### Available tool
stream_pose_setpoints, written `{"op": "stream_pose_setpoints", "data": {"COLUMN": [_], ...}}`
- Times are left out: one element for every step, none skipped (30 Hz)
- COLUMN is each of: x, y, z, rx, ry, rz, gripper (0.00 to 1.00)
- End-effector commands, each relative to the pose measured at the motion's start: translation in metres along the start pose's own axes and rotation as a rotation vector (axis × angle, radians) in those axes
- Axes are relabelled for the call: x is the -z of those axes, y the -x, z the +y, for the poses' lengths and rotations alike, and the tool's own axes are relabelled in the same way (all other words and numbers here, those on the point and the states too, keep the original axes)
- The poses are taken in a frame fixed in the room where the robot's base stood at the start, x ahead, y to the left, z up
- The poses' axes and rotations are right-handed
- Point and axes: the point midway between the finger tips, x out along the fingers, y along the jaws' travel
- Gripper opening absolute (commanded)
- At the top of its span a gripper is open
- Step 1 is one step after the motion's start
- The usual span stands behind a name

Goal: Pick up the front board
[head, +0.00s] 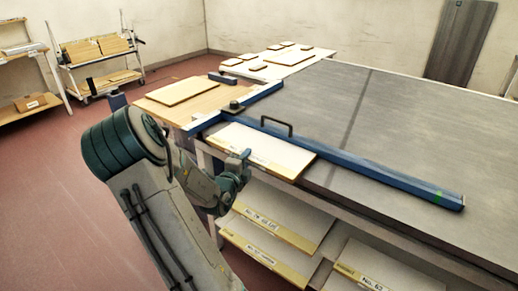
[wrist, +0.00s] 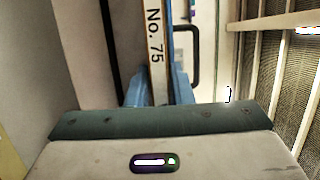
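The front board (head: 270,152) is a pale, flat panel with a yellowish front edge. It lies at the near edge of the grey table, in front of the long blue rail. In the wrist view its edge, labelled "No. 75" (wrist: 155,35), runs between my two blue fingers. My gripper (head: 245,157) is at the board's front edge; it also shows in the wrist view (wrist: 159,88). The fingers look closed against both faces of the board, with no clear gap. The gripper body hides part of the front edge in the head view.
The blue rail (head: 370,172) with a black handle (head: 277,124) lies just behind the board. Labelled boards (head: 275,218) sit on shelves below the table. More panels (head: 186,92) lie on the wooden surface behind. The red floor (head: 50,190) at left is clear.

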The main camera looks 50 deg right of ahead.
Motion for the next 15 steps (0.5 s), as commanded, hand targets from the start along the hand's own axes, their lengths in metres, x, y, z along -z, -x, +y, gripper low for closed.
{"op": "stream_pose_setpoints", "data": {"x": [-0.0001, -0.0001, -0.0001, -0.0001, -0.0001, -0.0002, -0.0002, -0.0002, -0.0002, -0.0003, -0.0003, -0.0003, -0.0003, -0.0004, -0.0004], "y": [0.0002, 0.0002, 0.0002, 0.0003, 0.0, 0.0, 0.0, 0.0, 0.0, 0.0, 0.0001, 0.0001, 0.0001, 0.0001, 0.0001], "z": [0.0, 0.0, 0.0, 0.0, -0.0011, -0.0011, -0.0011, -0.0011, -0.0011, -0.0011, -0.0013, -0.0017, -0.0023, -0.0032, -0.0047], "rx": [0.0, 0.0, 0.0, 0.0, 0.003, 0.003, 0.003, 0.003, 0.003, 0.003, 0.003, 0.003, 0.003, 0.003, 0.003], "ry": [0.0, 0.0, 0.0, 0.0, -0.001, -0.001, -0.001, -0.001, -0.001, -0.001, -0.001, -0.001, -0.001, -0.002, -0.002], "rz": [0.0, 0.0, 0.0, 0.0, 0.0, 0.0, 0.0, 0.0, 0.0, 0.0, 0.0, 0.0, 0.0, 0.0, 0.0], "gripper": [0.06, 0.0, 0.0, 0.0, 0.0, 0.0, 0.0, 0.0, 0.0, 0.0, 0.0, 0.0, 0.0, 0.0, 0.0]}}
